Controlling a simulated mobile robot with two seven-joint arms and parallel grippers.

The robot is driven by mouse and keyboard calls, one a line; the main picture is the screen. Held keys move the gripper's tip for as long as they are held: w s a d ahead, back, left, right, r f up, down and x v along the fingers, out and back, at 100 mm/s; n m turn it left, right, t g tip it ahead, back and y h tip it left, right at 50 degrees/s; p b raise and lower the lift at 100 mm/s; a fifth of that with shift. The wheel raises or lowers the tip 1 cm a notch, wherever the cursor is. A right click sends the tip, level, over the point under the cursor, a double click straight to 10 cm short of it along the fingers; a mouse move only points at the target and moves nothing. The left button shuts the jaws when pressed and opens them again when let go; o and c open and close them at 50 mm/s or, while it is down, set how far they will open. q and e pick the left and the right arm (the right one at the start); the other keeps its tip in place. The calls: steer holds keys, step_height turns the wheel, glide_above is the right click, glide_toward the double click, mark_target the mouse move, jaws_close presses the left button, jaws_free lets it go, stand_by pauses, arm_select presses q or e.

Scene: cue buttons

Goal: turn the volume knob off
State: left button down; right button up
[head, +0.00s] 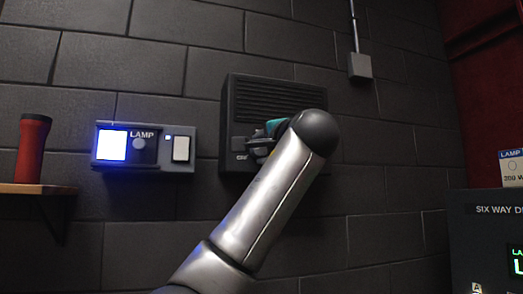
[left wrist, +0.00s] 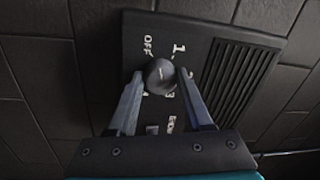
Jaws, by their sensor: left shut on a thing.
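The volume knob (left wrist: 159,75) is a dark round knob on a black panel, with the marks OFF and 1 and further numbers around it in the left wrist view. My left gripper (left wrist: 160,84) is shut on the knob, one finger on each side. The panel belongs to a black speaker box (head: 262,96) with a slatted grille, mounted on the wall in the head view. There my left gripper (head: 262,142) is at the box's lower part, and my forearm and wrist hide the knob. I cannot clearly read which mark the knob points to. My right gripper is not in view.
A lamp panel (head: 180,168) with a lit square and a white switch is on the wall left of the speaker. A red tumbler (head: 31,148) stands on a wooden shelf (head: 38,188). A grey conduit box (head: 360,66) is at upper right. A dark labelled console (head: 490,236) stands at right.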

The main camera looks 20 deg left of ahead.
arm_select(q)
steer(key=shift+f+n+g+y, duration=0.1)
steer(key=shift+n+g+y, duration=0.2)
steer(key=shift+n, duration=1.4)
steer(key=shift+c, duration=1.6)
jaws_free()
steer(key=b+v, duration=0.5)
steer(key=v, duration=1)
